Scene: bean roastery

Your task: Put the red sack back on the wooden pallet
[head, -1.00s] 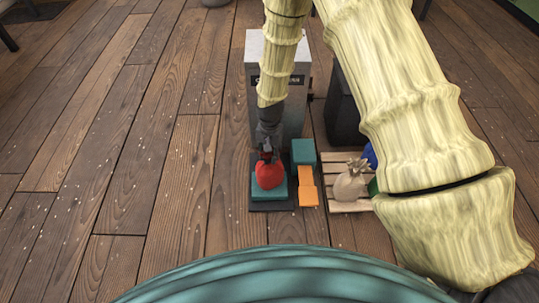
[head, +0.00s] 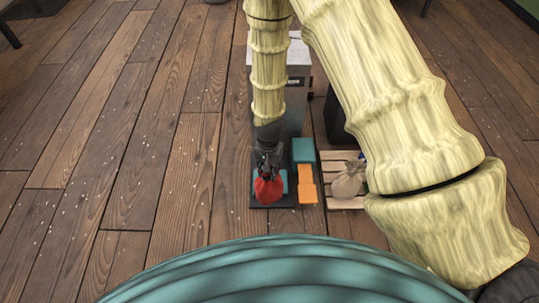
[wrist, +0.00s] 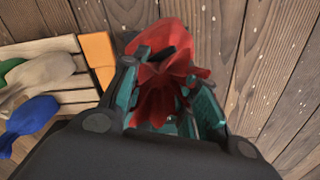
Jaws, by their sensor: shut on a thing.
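The red sack (head: 268,190) is in my gripper (head: 268,168), over the dark base with a teal plate (head: 285,176) in the head view. In the wrist view the red sack (wrist: 160,60) fills the space between my gripper's fingers (wrist: 165,110), which are shut on its gathered neck. I cannot tell how far its bottom is from the plate. The wooden pallet (head: 342,203) lies on the floor to the right, partly hidden by my arm. Its slats (wrist: 75,103) also show at the left of the wrist view.
A beige sack (head: 348,184) stands on the pallet. The wrist view also shows a blue sack (wrist: 30,115) and a green sack (wrist: 12,68) there. Orange blocks (head: 307,185) and a teal block (head: 303,150) stand between plate and pallet. A grey cabinet (head: 297,75) stands behind.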

